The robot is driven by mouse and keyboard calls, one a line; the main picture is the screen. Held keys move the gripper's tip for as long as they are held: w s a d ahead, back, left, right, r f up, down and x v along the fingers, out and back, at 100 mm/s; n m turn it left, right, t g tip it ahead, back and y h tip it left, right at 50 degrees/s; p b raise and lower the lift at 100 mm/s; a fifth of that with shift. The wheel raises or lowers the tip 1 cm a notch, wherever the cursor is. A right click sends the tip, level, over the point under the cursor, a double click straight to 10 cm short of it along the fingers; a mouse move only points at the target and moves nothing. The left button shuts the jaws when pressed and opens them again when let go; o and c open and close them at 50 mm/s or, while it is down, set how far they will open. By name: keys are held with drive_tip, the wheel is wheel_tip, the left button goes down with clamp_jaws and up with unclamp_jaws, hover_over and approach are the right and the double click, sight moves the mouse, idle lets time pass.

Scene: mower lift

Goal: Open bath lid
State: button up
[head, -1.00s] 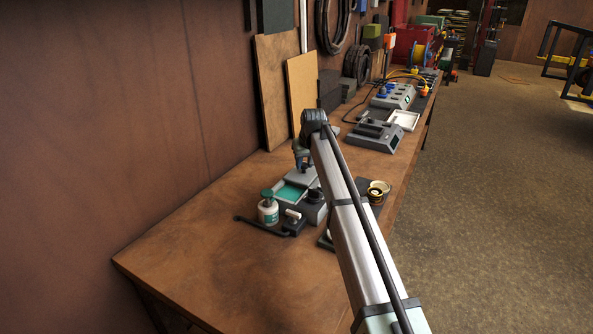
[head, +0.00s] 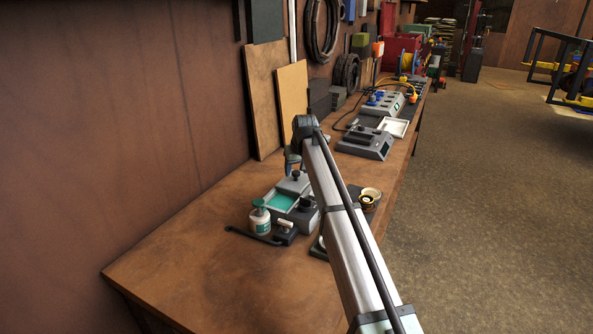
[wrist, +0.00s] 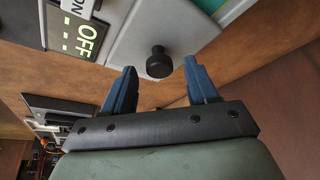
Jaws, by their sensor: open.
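The bath (head: 270,197) is a grey box on the bench with teal liquid showing in its near part. Its grey lid (head: 304,186) lies over the far part and carries a black knob (head: 296,175). In the wrist view, the knob (wrist: 159,62) stands on the grey lid (wrist: 135,38), just beyond and between my fingertips. My gripper (wrist: 160,68) is open, with one blue finger to each side of the knob and a visible gap to both. Whether the lid touches the bath rim all round cannot be told.
A brass-coloured round part (head: 370,197) lies right of my arm. Grey instruments (head: 366,142) stand farther back. The bench's near left is clear.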

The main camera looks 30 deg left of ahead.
drive_tip(key=v, duration=1.3)
drive_tip(key=shift+r, duration=0.4)
drive_tip(key=shift+r, duration=0.35)
drive_tip(key=shift+r, duration=0.35)
drive_tip(key=shift+r, duration=1.1)
drive_tip(key=shift+r, duration=0.35)
drive_tip(key=shift+r, duration=1.45)
drive_tip(key=shift+r, duration=0.3)
